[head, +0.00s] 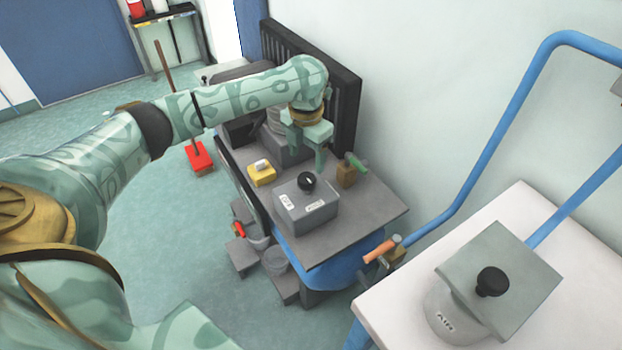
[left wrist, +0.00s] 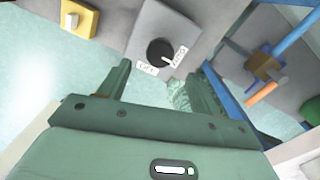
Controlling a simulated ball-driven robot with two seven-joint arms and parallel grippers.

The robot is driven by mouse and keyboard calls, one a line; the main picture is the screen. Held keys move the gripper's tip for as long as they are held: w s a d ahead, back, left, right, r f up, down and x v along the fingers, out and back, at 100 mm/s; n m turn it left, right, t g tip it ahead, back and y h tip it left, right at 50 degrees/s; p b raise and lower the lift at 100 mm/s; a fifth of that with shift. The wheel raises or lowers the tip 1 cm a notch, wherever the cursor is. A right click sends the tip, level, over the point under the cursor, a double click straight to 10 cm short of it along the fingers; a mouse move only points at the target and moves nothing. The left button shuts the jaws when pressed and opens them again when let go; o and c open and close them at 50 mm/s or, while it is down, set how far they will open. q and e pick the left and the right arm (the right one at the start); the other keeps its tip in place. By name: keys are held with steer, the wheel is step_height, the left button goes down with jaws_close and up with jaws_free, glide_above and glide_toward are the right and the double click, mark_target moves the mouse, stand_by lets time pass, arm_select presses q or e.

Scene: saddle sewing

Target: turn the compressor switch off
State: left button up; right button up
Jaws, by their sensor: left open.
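The compressor switch is a grey box (head: 303,212) on the compressor's flat grey top, with a round black knob (head: 307,182) and two white labels. In the left wrist view the black knob (left wrist: 160,52) sits beside labels reading OFF and AUTO. A small white mark shows at the knob's edge on the AUTO side, but its exact setting is hard to tell. My left gripper (head: 306,150) is open and empty above the compressor top, behind the switch box in the head view. In the left wrist view the knob shows beyond the gap between its fingers, apart from them. My right gripper is not in view.
A yellow box (head: 262,174) with a white button sits left of the switch. A brass valve with a green handle (head: 355,162) stands at the right. A blue pipe (head: 480,160) and an orange-handled valve (head: 382,249) border the white table (head: 395,300).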

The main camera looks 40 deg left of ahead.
mark_target(306, 177)
arm_select(q)
step_height(306, 177, down, 7)
steer(key=b, duration=0.3)
steer(key=shift+f, duration=0.15)
steer(key=shift+s, duration=0.1)
steer(key=c, duration=1)
